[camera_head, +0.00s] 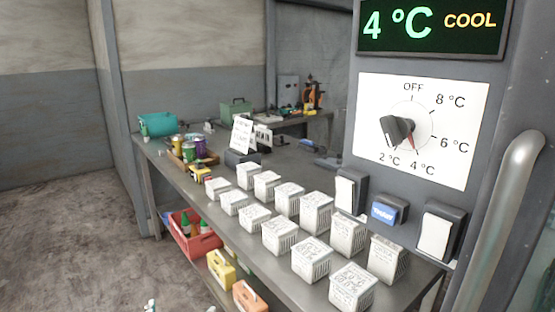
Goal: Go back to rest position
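The freezer control panel (345,135) stands close at the right. Its display (432,27) reads 4 °C COOL in green and yellow. Below it, a dark knob (398,130) sits on a white dial plate (370,95) marked OFF, 8, 6, 4 and 2 °C. A red mark by the knob is toward 4 °C. Beneath are a blue button (384,213) and two white rocker switches, one left (345,194) and one right (435,236).
A long grey table (215,215) holds several white printed boxes (280,235), cans (200,146) and a teal container (158,124). A red crate (195,244) with bottles sits on the shelf below. A vertical metal handle (498,215) is at the right. The floor at left is mostly clear.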

